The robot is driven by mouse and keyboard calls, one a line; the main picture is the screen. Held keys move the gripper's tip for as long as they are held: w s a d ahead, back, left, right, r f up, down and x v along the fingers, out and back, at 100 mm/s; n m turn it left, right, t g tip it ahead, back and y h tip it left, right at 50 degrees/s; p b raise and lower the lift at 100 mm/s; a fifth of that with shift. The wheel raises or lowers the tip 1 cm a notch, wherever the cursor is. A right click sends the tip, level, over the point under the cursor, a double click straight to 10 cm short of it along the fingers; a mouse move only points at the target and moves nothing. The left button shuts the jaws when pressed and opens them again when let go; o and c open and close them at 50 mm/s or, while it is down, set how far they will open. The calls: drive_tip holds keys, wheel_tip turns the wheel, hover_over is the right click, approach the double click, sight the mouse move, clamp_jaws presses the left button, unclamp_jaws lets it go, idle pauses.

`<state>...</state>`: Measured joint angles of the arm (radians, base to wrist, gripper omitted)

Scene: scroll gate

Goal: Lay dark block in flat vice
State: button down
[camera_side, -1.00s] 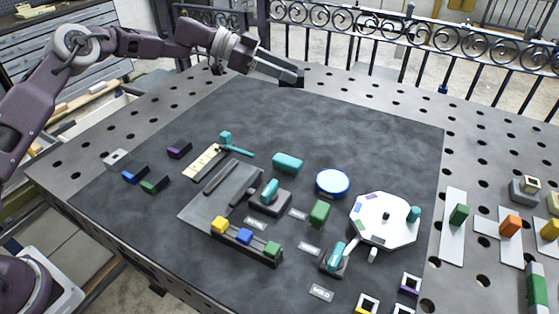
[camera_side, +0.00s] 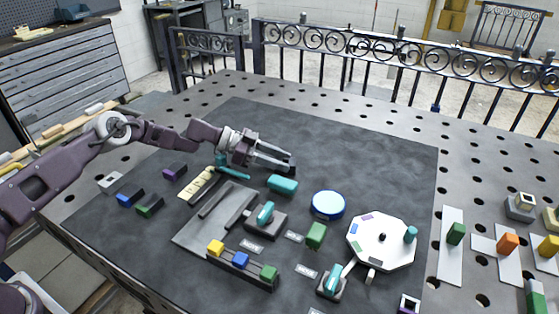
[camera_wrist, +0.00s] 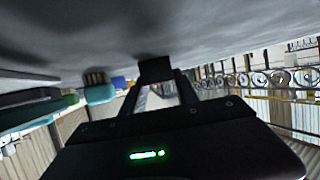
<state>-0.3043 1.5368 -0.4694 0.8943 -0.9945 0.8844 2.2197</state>
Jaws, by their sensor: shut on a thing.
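My gripper (camera_side: 283,163) is shut on a dark block (camera_side: 290,169) at its fingertips. It is low over the back of the dark mat, behind the teal block (camera_side: 283,185). In the wrist view the dark block (camera_wrist: 155,68) sits across the fingertips, close to the mat surface. A grey plate (camera_side: 193,237) with long dark bars, which looks like the flat vice, lies in front and to the left of my gripper. I cannot tell whether the block touches the mat.
A blue disc (camera_side: 328,205), a green block (camera_side: 316,235) and a white octagonal turntable (camera_side: 382,255) are to the right. A rack with yellow, blue and green blocks (camera_side: 242,267) is in front. The mat's back right is clear.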

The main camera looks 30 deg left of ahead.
drive_tip(key=c, duration=0.9)
unclamp_jaws()
drive_tip(key=v, duration=1.2)
drive_tip(key=shift+r, duration=0.1)
drive_tip(key=s+d+r+n+g+y, duration=0.2)
drive_tip(key=s+d+r+y, duration=0.2)
drive_tip(key=s+r, duration=0.5)
drive_tip(key=s+d+r+n+g+y, duration=0.1)
drive_tip(key=s+d+r+g+y, duration=0.15)
drive_tip(key=s+r, duration=0.65)
drive_tip(key=s+a+r+n+t+y, duration=0.1)
drive_tip(key=s+n, duration=0.1)
drive_tip(key=s, duration=0.5)
drive_tip(key=s+a+r+n+t+y, duration=0.1)
drive_tip(key=s+r+n+y, duration=0.1)
drive_tip(key=s, duration=0.5)
drive_tip(key=s+a+r+n+t+y, duration=0.1)
drive_tip(key=s+n, duration=0.3)
drive_tip(key=s, duration=0.4)
drive_tip(key=shift+a+r+t+y, duration=0.2)
drive_tip(key=shift+a+t+y, duration=0.2)
drive_tip(key=shift+y, duration=0.35)
drive_tip(key=shift+o, duration=0.3)
drive_tip(key=s, duration=0.1)
drive_tip(key=s+a+f+n, duration=0.1)
drive_tip(key=s, duration=0.1)
drive_tip(key=s+n+t, duration=0.1)
drive_tip(key=shift+s+a+f+y, duration=0.2)
drive_tip(key=shift+a+f+y, duration=0.05)
drive_tip(key=shift+y, duration=0.05)
